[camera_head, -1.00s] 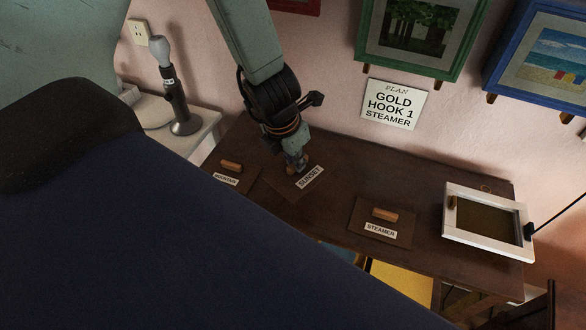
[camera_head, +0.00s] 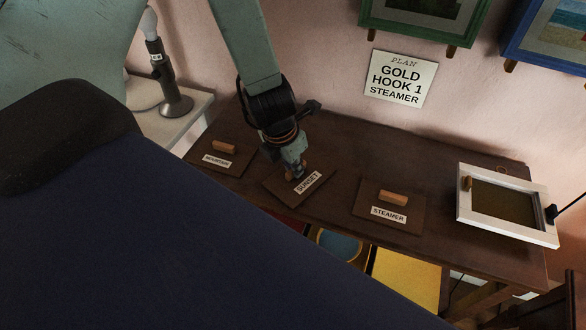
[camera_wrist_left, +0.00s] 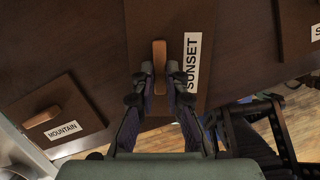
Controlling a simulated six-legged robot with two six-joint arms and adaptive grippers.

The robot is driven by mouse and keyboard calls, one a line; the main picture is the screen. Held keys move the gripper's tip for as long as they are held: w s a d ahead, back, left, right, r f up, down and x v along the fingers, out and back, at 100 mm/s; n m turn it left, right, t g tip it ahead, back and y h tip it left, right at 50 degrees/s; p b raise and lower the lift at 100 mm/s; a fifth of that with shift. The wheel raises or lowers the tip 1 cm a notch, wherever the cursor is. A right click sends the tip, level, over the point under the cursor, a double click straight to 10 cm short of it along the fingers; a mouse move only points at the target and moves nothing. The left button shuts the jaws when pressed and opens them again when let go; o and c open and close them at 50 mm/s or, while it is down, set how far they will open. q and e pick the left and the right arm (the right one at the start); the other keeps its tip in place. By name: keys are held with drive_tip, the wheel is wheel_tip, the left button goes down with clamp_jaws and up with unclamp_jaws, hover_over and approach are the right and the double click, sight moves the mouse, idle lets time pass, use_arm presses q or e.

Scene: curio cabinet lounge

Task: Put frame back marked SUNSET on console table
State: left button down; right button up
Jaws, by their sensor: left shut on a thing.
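The frame back marked SUNSET (camera_head: 313,190) is a dark brown board with a white label, at the front edge of the console table (camera_head: 330,165). My left gripper (camera_head: 300,173) reaches down onto it. In the left wrist view the gripper (camera_wrist_left: 162,88) is shut on the wooden handle (camera_wrist_left: 160,58) of the SUNSET board (camera_wrist_left: 145,25), beside the label. I cannot tell whether the board touches the table or is slightly raised. My right gripper is not in view.
Frame backs marked MOUNTAIN (camera_head: 240,163) and STEAMER (camera_head: 370,209) lie either side on the table. A white frame (camera_head: 510,225) lies at the right end. A plan sign (camera_head: 401,78) hangs above. Free tabletop lies behind the boards.

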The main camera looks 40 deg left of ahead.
use_arm(q)
drive_tip(key=shift+s+d+r, duration=0.25)
drive_tip(key=shift+s, duration=0.05)
drive_tip(key=shift+w+a+f, duration=0.1)
drive_tip(key=shift+a+f, duration=0.05)
drive_tip(key=shift+f, duration=0.15)
drive_tip(key=c, duration=1.5)
unclamp_jaws()
drive_tip(key=shift+w, duration=0.1)
drive_tip(key=shift+c, duration=0.2)
drive_tip(key=shift+o, duration=0.8)
drive_tip(key=shift+r, duration=0.15)
